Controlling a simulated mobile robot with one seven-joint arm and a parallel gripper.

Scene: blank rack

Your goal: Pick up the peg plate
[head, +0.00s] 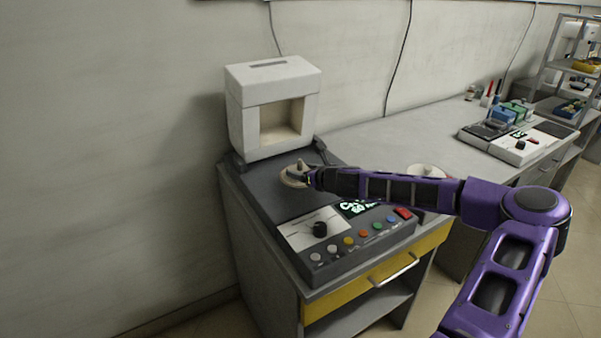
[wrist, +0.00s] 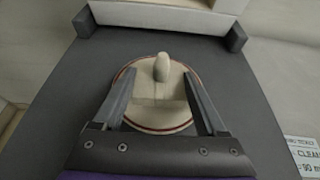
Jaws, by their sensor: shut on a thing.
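The peg plate (head: 293,176) is a round, cream-coloured disc with an upright peg, on the dark top of the machine (head: 262,192). In the wrist view the peg plate (wrist: 160,115) shows a thin dark red line near its rim and a rounded peg at its far side. My gripper (head: 306,177) reaches in from the right at the plate. In the wrist view my gripper (wrist: 160,95) has a finger on each side of the plate's raised middle part and is shut on it. I cannot tell whether the plate is clear of the dark surface.
A white box-shaped housing (head: 240,131) with a square opening stands just behind the plate. A control panel with a black knob (head: 320,229) and coloured buttons is in front. Another round light-coloured thing (head: 427,171) lies on the grey counter (head: 370,140) behind my arm.

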